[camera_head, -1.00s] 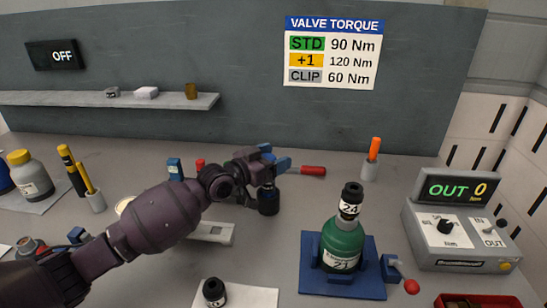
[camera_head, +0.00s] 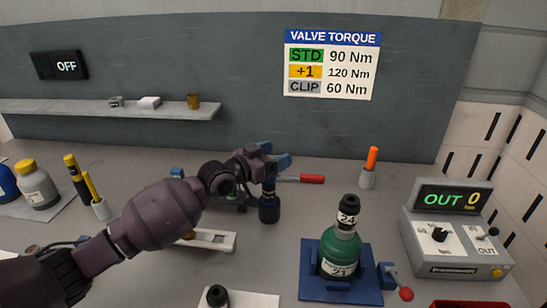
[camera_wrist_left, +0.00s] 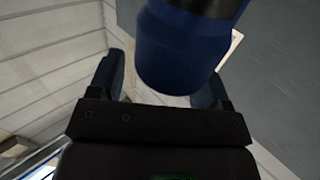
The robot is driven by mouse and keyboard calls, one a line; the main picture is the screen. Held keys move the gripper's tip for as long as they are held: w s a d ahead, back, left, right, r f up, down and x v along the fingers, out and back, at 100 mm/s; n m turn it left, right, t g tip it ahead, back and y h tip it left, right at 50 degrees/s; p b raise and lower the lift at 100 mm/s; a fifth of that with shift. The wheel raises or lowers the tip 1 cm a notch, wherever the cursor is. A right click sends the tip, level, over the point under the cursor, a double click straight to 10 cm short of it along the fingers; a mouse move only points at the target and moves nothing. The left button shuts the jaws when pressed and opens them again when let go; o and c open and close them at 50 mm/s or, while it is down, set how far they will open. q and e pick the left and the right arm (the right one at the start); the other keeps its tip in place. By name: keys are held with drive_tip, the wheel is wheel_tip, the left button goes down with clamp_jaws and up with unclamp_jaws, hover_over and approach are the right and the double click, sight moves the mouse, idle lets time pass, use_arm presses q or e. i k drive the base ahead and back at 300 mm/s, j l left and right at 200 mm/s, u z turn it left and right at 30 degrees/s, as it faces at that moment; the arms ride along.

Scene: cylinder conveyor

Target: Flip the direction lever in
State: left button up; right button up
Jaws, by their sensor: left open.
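The direction lever (camera_head: 490,233) is a small dark toggle on the grey control box (camera_head: 455,252) at the right of the head view. The label beside it reads OUT, and the box's display (camera_head: 453,198) shows green "OUT" and a yellow 0. My left gripper (camera_head: 274,158) is open, near the middle of the head view, well left of the box and lever. In the left wrist view its fingers (camera_wrist_left: 161,90) stand apart with a large dark blue rounded thing (camera_wrist_left: 185,50) before them; I cannot tell what it is. My right gripper is not in view.
A green bottle (camera_head: 341,252) with a black valve stands in a blue fixture (camera_head: 318,288) with a red-knobbed handle (camera_head: 406,294), left of the box. A black-and-blue piece (camera_head: 268,207) is below my gripper.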

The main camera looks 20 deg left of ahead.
sight(493, 231)
drive_tip(key=k, duration=1)
